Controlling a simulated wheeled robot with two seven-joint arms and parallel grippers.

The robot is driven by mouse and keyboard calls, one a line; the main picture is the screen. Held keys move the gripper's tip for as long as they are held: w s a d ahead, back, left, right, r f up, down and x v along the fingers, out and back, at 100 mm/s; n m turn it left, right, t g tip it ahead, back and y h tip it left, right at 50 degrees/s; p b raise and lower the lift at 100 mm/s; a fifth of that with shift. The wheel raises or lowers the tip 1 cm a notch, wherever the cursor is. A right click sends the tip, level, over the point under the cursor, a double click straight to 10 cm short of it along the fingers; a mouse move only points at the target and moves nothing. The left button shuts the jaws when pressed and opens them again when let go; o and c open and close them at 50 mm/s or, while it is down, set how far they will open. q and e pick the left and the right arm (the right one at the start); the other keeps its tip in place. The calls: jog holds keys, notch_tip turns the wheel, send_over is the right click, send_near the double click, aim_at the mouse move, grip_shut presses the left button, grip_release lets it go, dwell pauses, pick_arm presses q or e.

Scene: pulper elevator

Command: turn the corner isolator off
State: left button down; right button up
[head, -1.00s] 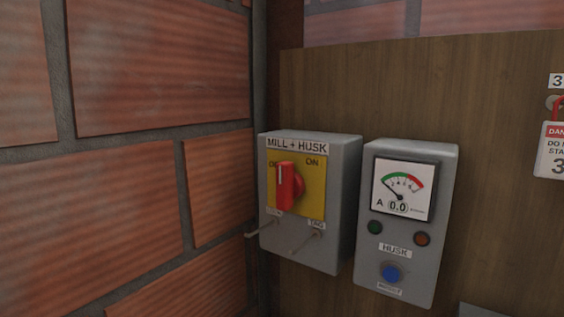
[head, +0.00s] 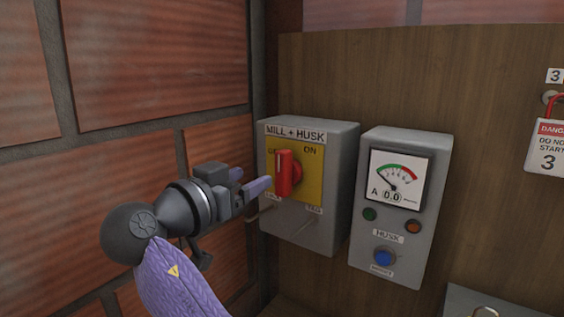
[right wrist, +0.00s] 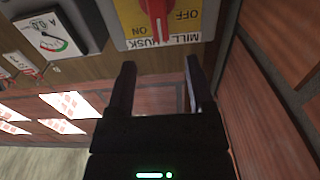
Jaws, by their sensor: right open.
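The corner isolator is a grey box (head: 342,190) labelled MILL + HUSK, with a yellow plate (head: 312,192) and a red rotary handle (head: 284,174). The handle stands about upright, its top between the OFF and ON labels and partly over OFF in the head view. My right gripper (head: 251,181) is open and empty just left of the handle, its fingertips pointing at the box. In the right wrist view, the red handle (right wrist: 156,18) appears upside down, beyond the two spread fingers (right wrist: 158,78) and apart from them. My left gripper is out of view.
A brick wall (head: 150,65) stands close on the left, beside my right arm. A grey HUSK box (head: 420,240) with a gauge and blue button is right of the isolator. A danger tag (head: 548,147) hangs far right.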

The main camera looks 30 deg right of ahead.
aim_at(279, 166)
jog(key=p+x, duration=0.1)
jog(key=x, duration=0.7)
jog(key=shift+w+d+r+p, duration=0.1)
jog(key=shift+d+p, duration=0.25)
jog(key=shift+d, duration=0.05)
jog(key=shift+w+d, duration=0.2)
jog(key=shift+d, duration=0.25)
grip_shut()
jog(key=shift+f, duration=0.2)
